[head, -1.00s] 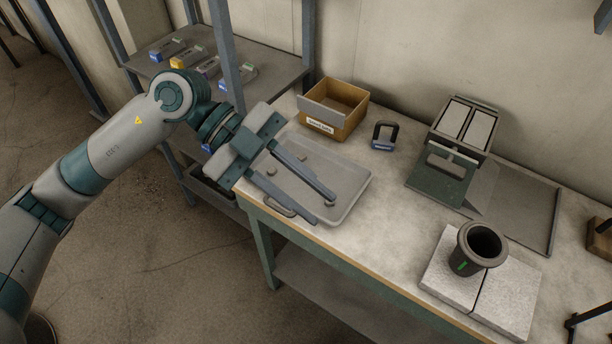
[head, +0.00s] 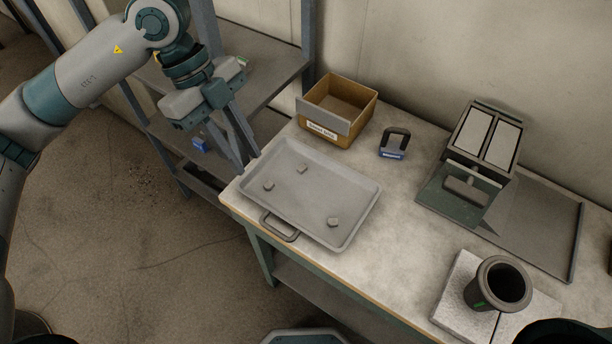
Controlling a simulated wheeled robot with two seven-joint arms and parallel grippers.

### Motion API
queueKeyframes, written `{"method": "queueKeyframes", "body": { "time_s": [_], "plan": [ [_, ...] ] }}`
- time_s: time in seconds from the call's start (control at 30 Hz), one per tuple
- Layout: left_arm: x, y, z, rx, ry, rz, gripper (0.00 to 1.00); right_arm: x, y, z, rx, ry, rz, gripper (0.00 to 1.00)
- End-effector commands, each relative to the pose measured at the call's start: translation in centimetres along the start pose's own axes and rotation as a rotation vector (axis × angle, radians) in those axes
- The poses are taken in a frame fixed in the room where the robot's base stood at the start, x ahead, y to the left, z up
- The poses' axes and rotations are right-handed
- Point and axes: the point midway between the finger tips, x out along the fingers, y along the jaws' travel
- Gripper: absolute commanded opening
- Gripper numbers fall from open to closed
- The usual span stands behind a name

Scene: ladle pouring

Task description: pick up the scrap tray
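The scrap tray (head: 308,178) is a shallow grey rectangular tray lying flat on the workbench, with a few small grey lumps in it. A loop handle (head: 279,227) sticks out from its near side over the bench edge. My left gripper (head: 248,162) points down at the tray's left end. Its two fingers are apart, with a narrow-looking gap from this angle. The fingertips are close to the tray's left back corner; I cannot tell whether they touch it. My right gripper is not in view.
Behind the tray stand an orange-brown box (head: 338,108) and a dark shackle-shaped piece with a blue base (head: 394,144). To the right are a twin-slot mould (head: 484,138), a flat grey plate (head: 540,232) and a dark crucible (head: 499,284) on pale blocks. A shelf rack (head: 262,68) stands left.

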Motion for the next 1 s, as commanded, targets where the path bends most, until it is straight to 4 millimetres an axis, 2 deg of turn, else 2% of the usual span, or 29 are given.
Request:
{"method": "queueKeyframes", "body": {
  "time_s": [0.67, 0.87, 1.0],
  "plan": [
    [0.3, 0.1, 0.4, -0.011, -0.016, 0.005, 0.25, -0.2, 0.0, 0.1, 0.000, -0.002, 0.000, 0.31],
    [2.4, 0.1, 0.2, -0.011, -0.014, 0.007, 0.25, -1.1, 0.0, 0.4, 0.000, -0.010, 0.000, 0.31],
    [4.8, 0.2, 0.2, -0.010, -0.014, 0.007, 0.25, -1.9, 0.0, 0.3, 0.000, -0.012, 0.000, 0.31]
  ]
}}
